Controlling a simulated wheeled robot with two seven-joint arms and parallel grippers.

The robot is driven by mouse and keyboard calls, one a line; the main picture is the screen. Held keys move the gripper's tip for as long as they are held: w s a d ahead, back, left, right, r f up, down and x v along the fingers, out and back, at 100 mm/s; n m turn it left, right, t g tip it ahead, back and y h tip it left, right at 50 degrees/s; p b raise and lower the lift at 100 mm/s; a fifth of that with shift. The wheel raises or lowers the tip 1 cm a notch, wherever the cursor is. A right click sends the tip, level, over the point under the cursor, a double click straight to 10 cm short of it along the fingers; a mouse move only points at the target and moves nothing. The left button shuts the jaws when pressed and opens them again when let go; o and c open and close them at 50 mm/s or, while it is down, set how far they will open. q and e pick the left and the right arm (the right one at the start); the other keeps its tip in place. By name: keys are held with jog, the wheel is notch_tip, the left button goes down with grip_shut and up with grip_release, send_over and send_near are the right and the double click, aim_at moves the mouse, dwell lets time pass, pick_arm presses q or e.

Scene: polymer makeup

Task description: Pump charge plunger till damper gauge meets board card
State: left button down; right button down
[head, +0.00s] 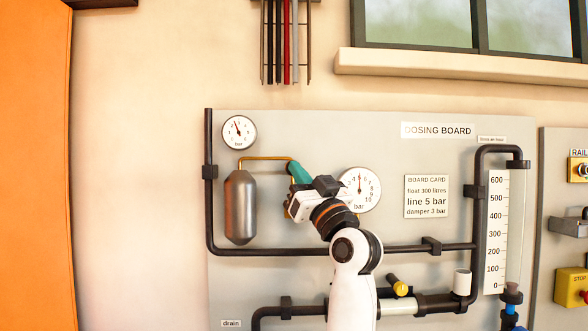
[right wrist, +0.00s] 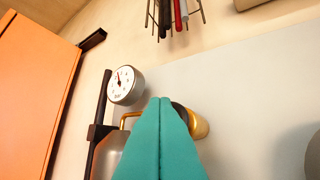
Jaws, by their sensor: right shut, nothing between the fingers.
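The damper gauge (head: 238,132) is a small round white dial at the upper left of the board, above a grey metal cylinder (head: 239,208). Its needle points up and slightly left; the exact value is too small to read. It also shows in the right wrist view (right wrist: 125,85). The board card (head: 427,196) reads float 300 litres, line 5 bar, damper 3 bar. My right gripper (head: 295,168) has teal fingers, shut and empty, by the brass pipe. In the right wrist view a brass knob (right wrist: 199,124), perhaps the charge plunger, is partly hidden behind the fingers (right wrist: 161,102).
A larger bar gauge (head: 360,189) sits right of my gripper, partly covered by my arm. Dark pipes (head: 300,251) frame the board. A yellow-handled valve (head: 398,286) is lower right. A float scale (head: 497,230) stands further right. A rod rack (head: 285,45) hangs above.

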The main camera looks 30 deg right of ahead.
jog(key=shift+w, duration=0.1)
dwell(0.3)
jog(key=s+a, duration=0.2)
jog(key=s, duration=0.1)
jog(key=shift+f, duration=0.15)
dwell(0.4)
jog(key=shift+s, duration=0.1)
jog(key=s, duration=0.1)
jog(key=s+a, duration=0.2)
jog(key=s, duration=0.1)
jog(key=shift+s+a, duration=0.1)
jog(key=shift+a, duration=0.15)
jog(key=shift+f, duration=0.1)
dwell(0.8)
